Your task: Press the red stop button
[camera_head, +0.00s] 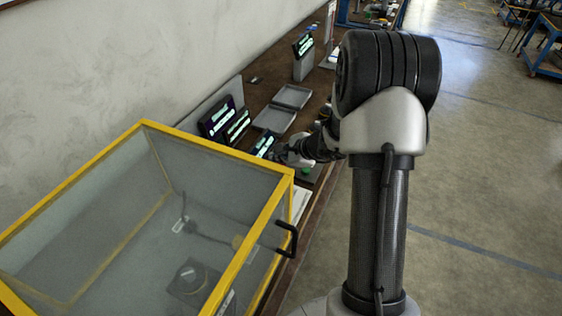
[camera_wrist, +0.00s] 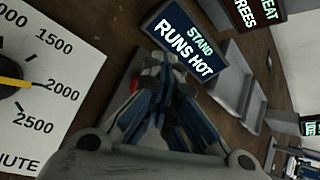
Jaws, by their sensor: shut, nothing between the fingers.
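In the head view my gripper (camera_head: 288,155) is low over the bench, partly hidden by my own arm. The surface under the gripper is hidden by the fingers.
A white dial plate (camera_wrist: 60,75) with a yellow pointer lies left of the gripper. Grey trays (camera_head: 275,118) and several lit signs (camera_head: 217,120) stand along the bench. A yellow-framed clear enclosure (camera_head: 215,155) with a black handle (camera_head: 291,240) fills the near left. Open floor lies right.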

